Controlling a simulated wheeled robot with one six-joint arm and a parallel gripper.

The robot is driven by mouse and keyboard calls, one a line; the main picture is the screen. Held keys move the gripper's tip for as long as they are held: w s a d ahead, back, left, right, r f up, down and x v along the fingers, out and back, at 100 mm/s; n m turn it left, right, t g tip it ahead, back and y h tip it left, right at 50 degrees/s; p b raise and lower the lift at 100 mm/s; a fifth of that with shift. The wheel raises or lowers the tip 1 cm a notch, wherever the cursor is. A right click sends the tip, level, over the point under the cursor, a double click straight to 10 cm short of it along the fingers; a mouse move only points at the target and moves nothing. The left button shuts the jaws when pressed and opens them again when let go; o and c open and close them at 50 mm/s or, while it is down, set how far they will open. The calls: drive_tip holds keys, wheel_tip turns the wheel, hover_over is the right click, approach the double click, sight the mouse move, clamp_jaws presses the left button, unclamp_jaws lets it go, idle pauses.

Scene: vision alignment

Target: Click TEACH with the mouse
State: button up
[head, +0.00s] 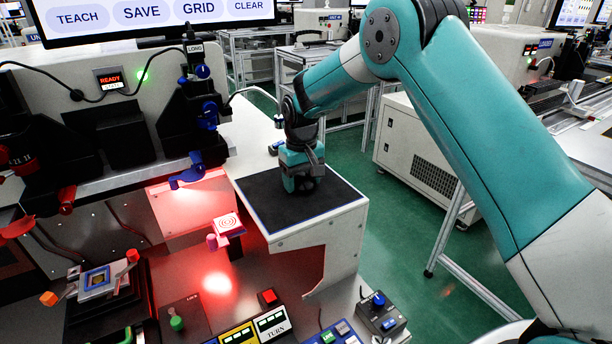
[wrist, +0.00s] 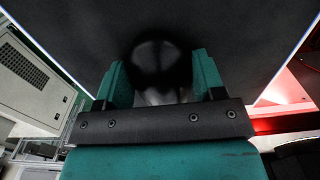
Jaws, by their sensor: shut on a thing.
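The screen (head: 150,28) at the top left of the head view shows the labels TEACH (head: 78,17), SAVE, GRID and CLEAR. No pointer can be made out. My gripper (head: 302,182) is low over the black mat (head: 262,205) on the white table's corner. In the wrist view my gripper (wrist: 160,70) has its two teal fingers on either side of a dark, rounded mouse (wrist: 158,58) and is shut on it. The mouse is in shadow over the mat. In the head view my gripper mostly hides the mouse.
Left of the mat is a red-lit station with a patterned square target (head: 227,223). Button boxes, including one with a blue knob (head: 378,300), stand at the front. A white cabinet (head: 425,150) is to the right, across the green floor.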

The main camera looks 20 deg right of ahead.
sight(293, 199)
drive_tip(key=shift+s+a, duration=1.65)
drive_tip(key=shift+s, duration=0.25)
drive_tip(key=o, duration=1)
wheel_tip(293, 199, up, 17)
drive_tip(key=b, duration=0.1)
drive_tip(key=shift+r+b, duration=0.2)
drive_tip(key=shift+b, duration=0.1)
